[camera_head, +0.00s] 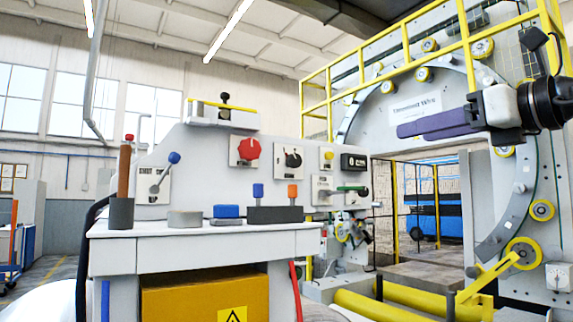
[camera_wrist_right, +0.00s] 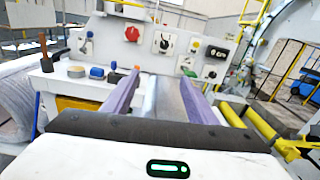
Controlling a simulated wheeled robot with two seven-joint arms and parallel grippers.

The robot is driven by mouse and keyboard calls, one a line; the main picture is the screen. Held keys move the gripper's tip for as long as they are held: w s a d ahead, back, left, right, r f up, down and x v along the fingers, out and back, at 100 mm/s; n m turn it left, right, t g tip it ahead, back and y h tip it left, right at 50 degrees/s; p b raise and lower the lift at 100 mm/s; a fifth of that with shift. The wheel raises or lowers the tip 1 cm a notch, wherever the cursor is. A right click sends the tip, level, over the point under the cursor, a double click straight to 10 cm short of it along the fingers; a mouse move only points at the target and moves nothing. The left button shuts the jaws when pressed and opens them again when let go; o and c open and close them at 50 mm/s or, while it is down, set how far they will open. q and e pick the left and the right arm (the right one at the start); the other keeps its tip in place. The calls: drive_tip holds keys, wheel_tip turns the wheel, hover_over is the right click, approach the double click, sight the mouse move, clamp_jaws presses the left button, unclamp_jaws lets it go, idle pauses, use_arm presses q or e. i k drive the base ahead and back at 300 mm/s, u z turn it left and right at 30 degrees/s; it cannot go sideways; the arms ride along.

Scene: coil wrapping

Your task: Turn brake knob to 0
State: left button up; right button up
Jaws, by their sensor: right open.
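The control panel (camera_head: 215,141) carries a red knob (camera_head: 244,150) and a black rotary knob (camera_head: 291,158), each on a pale square plate. The labels are too small to tell which one is the brake knob, and I cannot read a 0. The red knob (camera_wrist_right: 132,33) and the black knob (camera_wrist_right: 164,45) also show in the right wrist view, beyond my fingers. My right gripper (camera_head: 402,130) has purple fingers and is held to the right of the panel, apart from it. In its wrist view, the two fingers (camera_wrist_right: 160,84) are spread with nothing between them. My left gripper does not show.
A blue-tipped lever (camera_head: 165,172), a yellow button (camera_head: 328,156), a counter (camera_head: 355,162) and a green-handled switch (camera_head: 352,189) share the panel. Blue and orange levers stand on the desk (camera_head: 200,231) below. A large ring machine (camera_head: 480,200) with yellow rails stands at the right.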

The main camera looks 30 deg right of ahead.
sight(295, 160)
drive_tip(key=u, duration=0.1)
drive_tip(key=i, duration=1.1)
drive_tip(key=z, duration=0.1)
